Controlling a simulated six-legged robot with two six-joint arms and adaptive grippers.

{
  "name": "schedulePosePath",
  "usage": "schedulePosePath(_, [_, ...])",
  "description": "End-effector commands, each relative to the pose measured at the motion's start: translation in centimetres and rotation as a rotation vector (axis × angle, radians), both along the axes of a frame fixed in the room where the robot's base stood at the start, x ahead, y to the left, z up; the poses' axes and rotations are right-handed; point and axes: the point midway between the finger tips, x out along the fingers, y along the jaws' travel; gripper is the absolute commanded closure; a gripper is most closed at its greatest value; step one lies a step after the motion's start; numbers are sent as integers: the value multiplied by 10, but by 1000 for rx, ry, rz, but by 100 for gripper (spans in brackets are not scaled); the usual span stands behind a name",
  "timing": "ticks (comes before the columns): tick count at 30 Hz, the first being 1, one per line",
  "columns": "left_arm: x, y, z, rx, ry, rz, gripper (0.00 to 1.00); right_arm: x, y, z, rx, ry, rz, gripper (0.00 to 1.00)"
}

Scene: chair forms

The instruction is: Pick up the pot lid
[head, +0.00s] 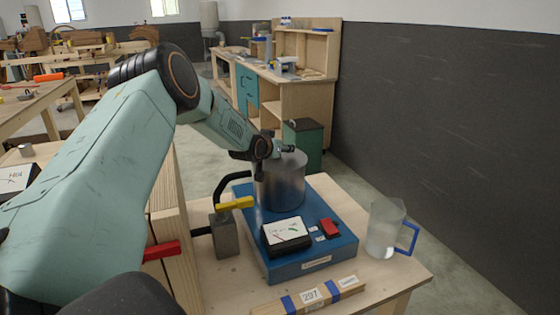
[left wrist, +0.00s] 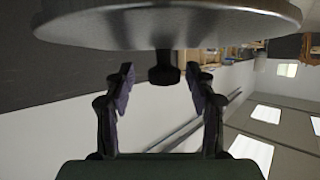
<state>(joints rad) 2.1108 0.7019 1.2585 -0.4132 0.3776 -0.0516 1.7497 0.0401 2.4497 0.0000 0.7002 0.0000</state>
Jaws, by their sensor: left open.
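A grey metal pot (head: 281,185) stands upright on a blue box (head: 330,237) on the wooden table. My left gripper (head: 284,149) is at the top of the pot, and the arm hides part of it. In the left wrist view, the round metal pot lid (left wrist: 170,27) fills the top of the picture, and its black knob (left wrist: 164,70) sticks out from the centre. My left gripper (left wrist: 160,75) is open there, with one fingertip on each side of the knob and a gap on both sides. My right gripper is not in view.
A panel meter (head: 286,232) and a red switch (head: 330,228) are on the box. A clear jug with a blue handle (head: 386,230) stands to the right. A clamp with a yellow handle (head: 234,203) is left of the pot. A labelled wooden bar (head: 310,296) lies in front.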

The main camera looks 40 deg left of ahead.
Motion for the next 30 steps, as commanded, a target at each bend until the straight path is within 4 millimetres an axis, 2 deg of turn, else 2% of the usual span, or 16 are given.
schedulePosePath(4, [-1,0,0,0,1,1,44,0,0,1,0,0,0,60])
schedulePosePath(24, [-1,0,1,1,-1,1,100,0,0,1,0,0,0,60])
schedulePosePath(30, [0,0,2,1,-3,1,100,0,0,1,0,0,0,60])
